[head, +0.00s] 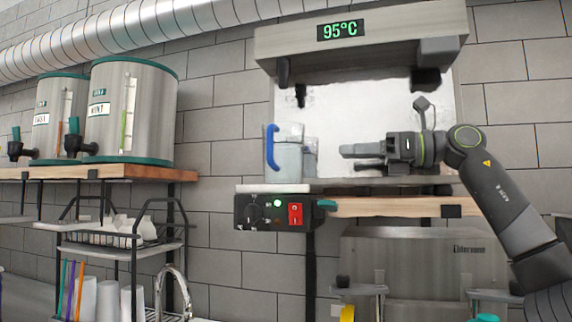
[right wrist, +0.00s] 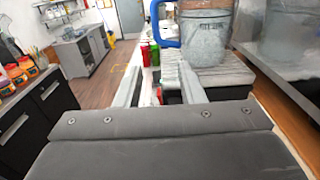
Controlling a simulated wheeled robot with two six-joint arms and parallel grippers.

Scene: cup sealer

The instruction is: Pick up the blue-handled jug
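The jug (head: 290,158) is clear grey with a blue handle (head: 271,148) on its left side. It stands upright on the shelf under the machine with the 95°C display. The jug also shows in the right wrist view (right wrist: 206,42), with its blue handle (right wrist: 166,24) on the left. My right gripper (head: 354,157) is to the right of the jug in the head view, apart from it, with its fingers pointing left. In the right wrist view its two fingers (right wrist: 160,80) stand apart with nothing held between them. My left gripper is not in view.
The 95°C machine (head: 360,36) overhangs the shelf. A control box (head: 272,211) with a red switch sits below the shelf's left end. Two steel dispensers (head: 133,110) stand on a wooden shelf at left. A rack (head: 120,240) with cups is below them.

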